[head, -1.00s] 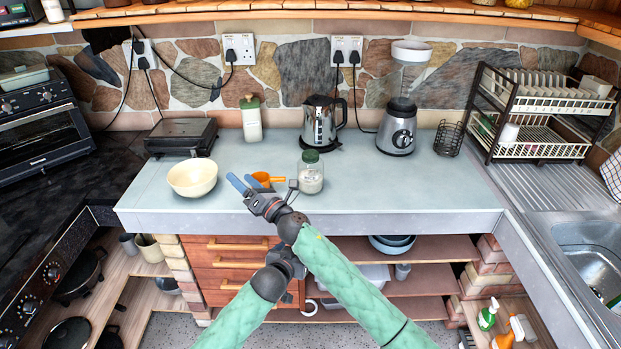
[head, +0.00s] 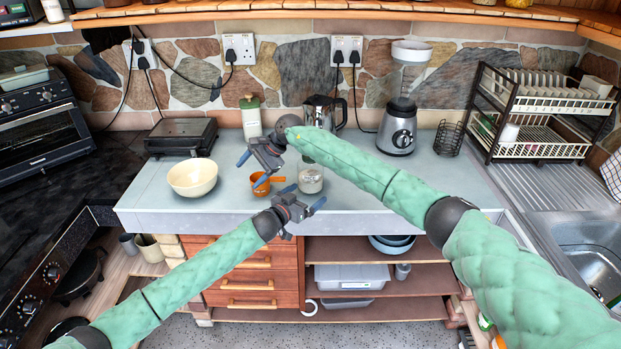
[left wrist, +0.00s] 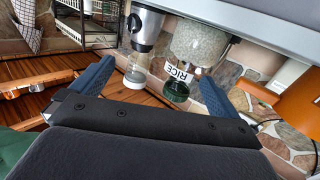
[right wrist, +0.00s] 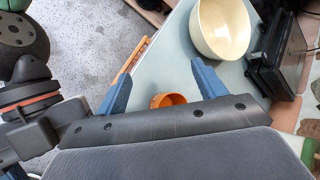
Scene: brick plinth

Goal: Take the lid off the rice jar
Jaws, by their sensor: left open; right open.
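My right gripper (head: 254,171) is open and empty above the counter, left of the jar, near the orange measuring cup (head: 261,183), also in the right wrist view (right wrist: 168,100).
A cream bowl (head: 192,178) stands at the left of the counter (head: 400,190). Behind are a black grill (head: 182,136), a green-topped container (head: 251,117), a kettle (head: 322,111) partly hidden by my right arm, and a blender (head: 397,125).

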